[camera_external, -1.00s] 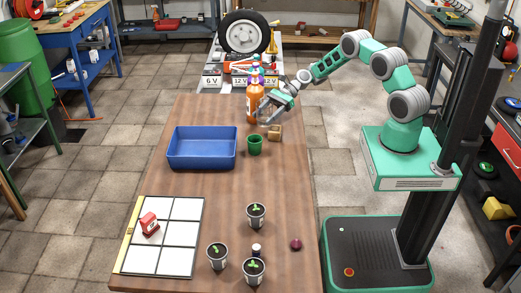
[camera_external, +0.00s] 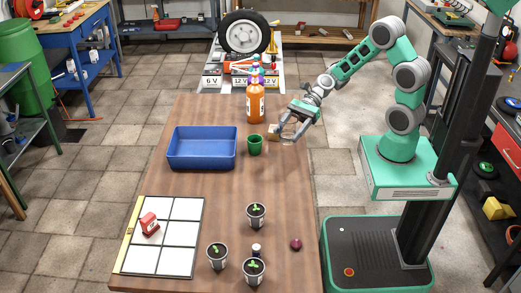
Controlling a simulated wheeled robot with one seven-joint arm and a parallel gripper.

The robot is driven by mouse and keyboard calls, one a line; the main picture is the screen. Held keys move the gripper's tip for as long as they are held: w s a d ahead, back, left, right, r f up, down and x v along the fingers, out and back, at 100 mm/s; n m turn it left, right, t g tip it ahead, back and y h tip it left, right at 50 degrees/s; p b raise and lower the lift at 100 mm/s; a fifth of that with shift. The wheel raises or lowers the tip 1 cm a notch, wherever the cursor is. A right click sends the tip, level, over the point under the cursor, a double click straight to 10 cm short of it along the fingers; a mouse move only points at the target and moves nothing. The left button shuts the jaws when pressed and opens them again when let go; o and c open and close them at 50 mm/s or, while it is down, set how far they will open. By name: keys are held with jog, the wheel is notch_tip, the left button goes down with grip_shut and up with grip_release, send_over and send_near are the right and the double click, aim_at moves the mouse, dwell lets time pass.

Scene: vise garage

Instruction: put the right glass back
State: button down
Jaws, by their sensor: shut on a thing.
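My gripper (camera_external: 284,133) is over the far right part of the wooden table (camera_external: 190,112), beside a tan block (camera_external: 273,131). It is shut on a small, clear thing that looks like a glass; its outline is hard to make out against the fingers and table. I cannot tell whether it touches the tabletop. A green cup (camera_external: 254,145) stands just left of the gripper. No other clear glass can be made out.
A blue bin (camera_external: 202,163) sits left of the green cup. Orange bottles (camera_external: 255,103) stand at the far end. A white-tiled board (camera_external: 178,209) with a red object (camera_external: 149,224), potted seedlings (camera_external: 256,216) and a dark red ball (camera_external: 295,244) are nearer. The table's middle is clear.

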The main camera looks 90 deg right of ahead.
jog(key=s+a+b, duration=0.1)
jog(key=s+a, duration=0.4)
jog(key=a, duration=0.2)
jog(key=b, duration=0.2)
send_over(265, 187)
jog(key=shift+g, duration=0.3)
notch_tip(265, 187, down, 10)
jog(key=shift+s+r, duration=0.15)
jog(key=shift+r, duration=0.05)
jog(key=shift+w+f, duration=0.15)
jog(key=shift+f, duration=0.75)
jog(key=shift+w+f, duration=0.1)
jog(key=shift+f, duration=0.8)
jog(key=shift+f, duration=0.15)
jog(key=shift+c, duration=2)
grip_release()
